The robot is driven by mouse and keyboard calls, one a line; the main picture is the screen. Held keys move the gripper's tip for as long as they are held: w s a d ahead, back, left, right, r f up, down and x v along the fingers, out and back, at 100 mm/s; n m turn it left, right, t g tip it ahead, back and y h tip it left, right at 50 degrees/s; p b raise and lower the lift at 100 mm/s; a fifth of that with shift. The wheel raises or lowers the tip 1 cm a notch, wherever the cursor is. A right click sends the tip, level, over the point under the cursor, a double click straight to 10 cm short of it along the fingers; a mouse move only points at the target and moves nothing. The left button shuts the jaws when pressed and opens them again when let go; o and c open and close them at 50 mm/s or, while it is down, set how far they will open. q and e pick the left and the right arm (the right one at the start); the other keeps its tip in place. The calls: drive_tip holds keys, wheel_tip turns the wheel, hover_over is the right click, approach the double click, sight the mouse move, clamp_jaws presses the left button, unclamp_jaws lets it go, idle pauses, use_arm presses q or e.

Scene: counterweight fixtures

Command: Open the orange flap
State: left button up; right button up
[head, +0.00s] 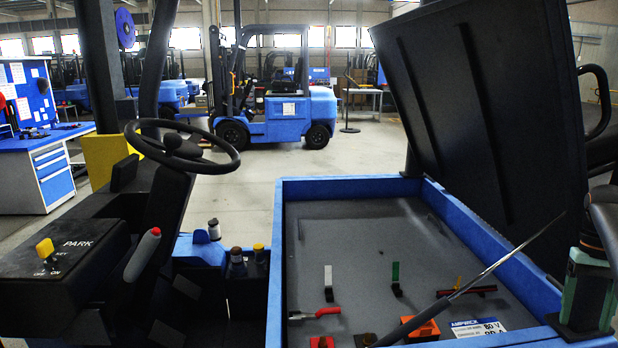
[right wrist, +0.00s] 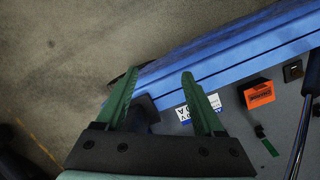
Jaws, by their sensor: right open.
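The orange flap (head: 422,330) is a small orange block low in the blue-edged battery compartment, partly hidden behind a slanting strut. It also shows in the right wrist view (right wrist: 258,93), right of my fingers, with a dark label on its face. It looks closed, but I cannot tell for certain. My right gripper (head: 590,290) is at the right edge of the head view, by the compartment's right rim. In the right wrist view its green fingers (right wrist: 160,78) are apart and empty, near the blue rim and clear of the flap. My left gripper is not in view.
A black hood (head: 480,90) stands raised over the compartment's right side. A strut (head: 490,270) slants across the near right part. A red-handled lever (head: 325,312), white and green tags and an 80 V label (head: 480,328) surround the flap. A steering wheel (head: 180,150) stands left.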

drive_tip(key=s+d+r+m, duration=0.2)
drive_tip(key=s+d+m, duration=0.2)
drive_tip(key=s+d, duration=0.85)
drive_tip(key=w+d+f+n+t+h, duration=0.2)
drive_tip(key=w+d+f+n+h, duration=0.35)
drive_tip(key=d+f+h, duration=0.4)
drive_tip(key=a+f+n+t+y, duration=0.3)
drive_tip(key=a+f+n+t, duration=0.7)
drive_tip(key=a+f, duration=0.9)
drive_tip(key=s+a+f+n+y, duration=0.1)
drive_tip(key=s+a+n+y, duration=0.1)
drive_tip(key=s+a, duration=0.35)
drive_tip(key=s+a+f+n+g+y, duration=0.1)
drive_tip(key=s+a+y, duration=0.15)
drive_tip(key=a, duration=0.65)
drive_tip(key=s+a+f+n+y, duration=0.1)
drive_tip(key=s+a+n+y, duration=0.2)
drive_tip(key=a, duration=0.5)
drive_tip(key=s+a+f+m+t+y, duration=0.1)
drive_tip(key=a+m, duration=0.8)
drive_tip(key=a, duration=0.9)
drive_tip(key=shift+s+f, duration=0.5)
drive_tip(key=shift+f, duration=0.1)
